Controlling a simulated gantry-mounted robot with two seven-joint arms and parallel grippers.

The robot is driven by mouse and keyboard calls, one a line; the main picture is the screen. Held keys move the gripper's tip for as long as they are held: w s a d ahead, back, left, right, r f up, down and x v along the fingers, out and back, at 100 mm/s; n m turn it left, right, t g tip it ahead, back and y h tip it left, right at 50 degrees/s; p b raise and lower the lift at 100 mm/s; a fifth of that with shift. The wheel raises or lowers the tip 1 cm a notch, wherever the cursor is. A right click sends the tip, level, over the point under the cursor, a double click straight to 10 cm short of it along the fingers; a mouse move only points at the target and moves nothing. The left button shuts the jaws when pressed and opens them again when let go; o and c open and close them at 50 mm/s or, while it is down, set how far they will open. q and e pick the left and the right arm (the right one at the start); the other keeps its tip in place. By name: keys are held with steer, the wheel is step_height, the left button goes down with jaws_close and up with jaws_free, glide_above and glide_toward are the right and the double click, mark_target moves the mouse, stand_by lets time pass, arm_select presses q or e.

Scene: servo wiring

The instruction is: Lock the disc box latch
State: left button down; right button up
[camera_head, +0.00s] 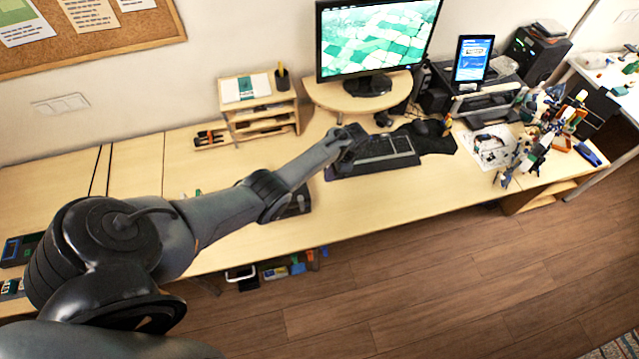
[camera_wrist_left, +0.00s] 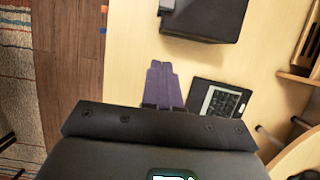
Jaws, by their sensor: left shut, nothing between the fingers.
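My left gripper (camera_head: 352,138) is over the desk beside the keyboard, and its arm covers part of the desk. In the left wrist view its two fingers (camera_wrist_left: 160,66) are together with nothing between them. A black box-shaped object (camera_wrist_left: 208,18) lies ahead of the fingertips at the top edge, apart from them; a small grey-green piece shows at its edge. It may be the disc box, but I cannot tell. In the head view a dark object (camera_head: 298,203), partly behind my arm, seems to be the same one. I cannot make out a latch. My right gripper is out of view.
The keyboard (camera_head: 372,152) lies near the gripper; its end shows in the left wrist view (camera_wrist_left: 220,102). A monitor (camera_head: 372,38) and a wooden organizer (camera_head: 262,127) stand behind. Small coloured parts (camera_head: 540,130) crowd the right end. Desk left of the organizer is mostly clear.

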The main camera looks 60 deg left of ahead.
arm_select(q)
steer(key=b, duration=0.7)
glide_toward(301, 204)
steer(key=w+f, duration=0.4)
steer(key=f, duration=0.1)
steer(key=shift+s+a+r+p, duration=0.1)
steer(key=shift+s+a+p, duration=0.1)
steer(key=shift+s+p, duration=0.45)
steer(key=shift+s+a+r+p, duration=0.1)
steer(key=shift+s+a+p, duration=0.05)
steer(key=shift+s+p, duration=0.5)
steer(key=shift+s+a+r+p, duration=0.1)
steer(key=shift+s+a+p, duration=0.1)
steer(key=shift+s+p, duration=0.45)
